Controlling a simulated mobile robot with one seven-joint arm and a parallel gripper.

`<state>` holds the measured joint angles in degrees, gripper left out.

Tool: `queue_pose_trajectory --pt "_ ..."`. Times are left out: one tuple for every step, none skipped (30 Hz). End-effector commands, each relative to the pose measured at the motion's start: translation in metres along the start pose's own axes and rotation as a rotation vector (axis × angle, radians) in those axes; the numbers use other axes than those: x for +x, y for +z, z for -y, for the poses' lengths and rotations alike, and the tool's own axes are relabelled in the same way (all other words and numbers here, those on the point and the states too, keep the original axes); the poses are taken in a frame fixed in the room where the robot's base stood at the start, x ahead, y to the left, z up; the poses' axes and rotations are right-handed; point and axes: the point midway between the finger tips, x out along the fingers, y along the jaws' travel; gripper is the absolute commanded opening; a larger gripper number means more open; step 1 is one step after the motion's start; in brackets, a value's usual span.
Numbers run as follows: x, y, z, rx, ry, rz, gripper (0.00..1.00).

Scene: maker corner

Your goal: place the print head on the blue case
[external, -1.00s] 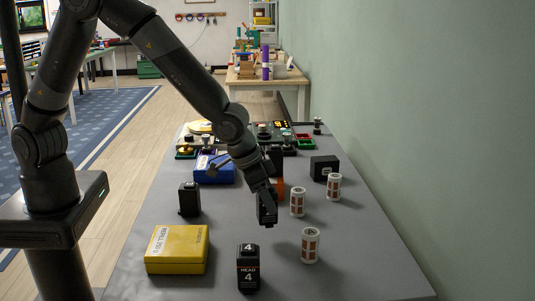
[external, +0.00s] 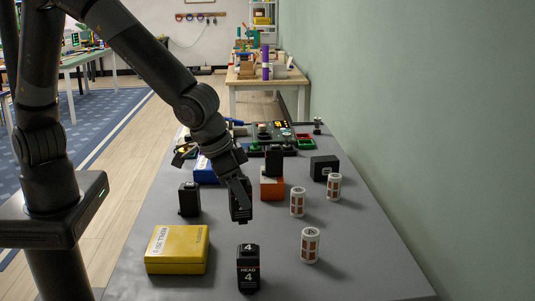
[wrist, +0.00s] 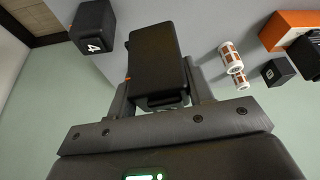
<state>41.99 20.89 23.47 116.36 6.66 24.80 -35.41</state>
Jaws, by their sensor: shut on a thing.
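My gripper (external: 240,193) is shut on a black print head (external: 240,212) and holds it above the grey table. In the wrist view the held print head (wrist: 157,60) sits between my fingers (wrist: 160,100). The blue case (external: 205,168) lies beyond and to the left of my gripper, partly hidden behind my arm. It does not show in the wrist view. The print head is apart from the case.
A black print head marked 4 (external: 248,270) stands in front, near a yellow case (external: 177,250). Another black block (external: 189,200) stands left. An orange case (external: 272,188) bears a black block (external: 274,160). Spools (external: 310,245) and a black box (external: 324,168) are right.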

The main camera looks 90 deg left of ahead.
Motion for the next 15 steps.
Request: queue_pose_trajectory --pt "0.000 -0.002 0.007 -0.030 -0.013 -0.001 0.18" --pt "0.000 -0.003 0.013 -0.055 -0.023 -0.001 0.18" --pt "0.000 -0.005 0.023 -0.096 -0.041 -0.001 0.18" --pt "-0.001 -0.006 0.031 -0.134 -0.057 -0.001 0.18" --pt "-0.001 -0.008 0.041 -0.177 -0.074 -0.002 0.18" --pt "-0.002 -0.010 0.055 -0.239 -0.101 -0.002 0.18" --pt "-0.002 -0.012 0.066 -0.291 -0.122 -0.002 0.18" --pt "-0.003 -0.013 0.078 -0.347 -0.145 -0.002 0.18" --pt "-0.005 -0.014 0.094 -0.421 -0.177 -0.002 0.18" --pt "-0.006 -0.015 0.107 -0.481 -0.201 -0.002 0.18" --pt "-0.007 -0.015 0.119 -0.540 -0.226 -0.002 0.18" --pt "-0.010 -0.015 0.137 -0.623 -0.261 -0.002 0.18" --pt "-0.012 -0.015 0.151 -0.687 -0.287 -0.001 0.18" --pt "-0.014 -0.015 0.165 -0.755 -0.315 -0.002 0.18" --pt "-0.018 -0.013 0.183 -0.845 -0.352 -0.002 0.18"
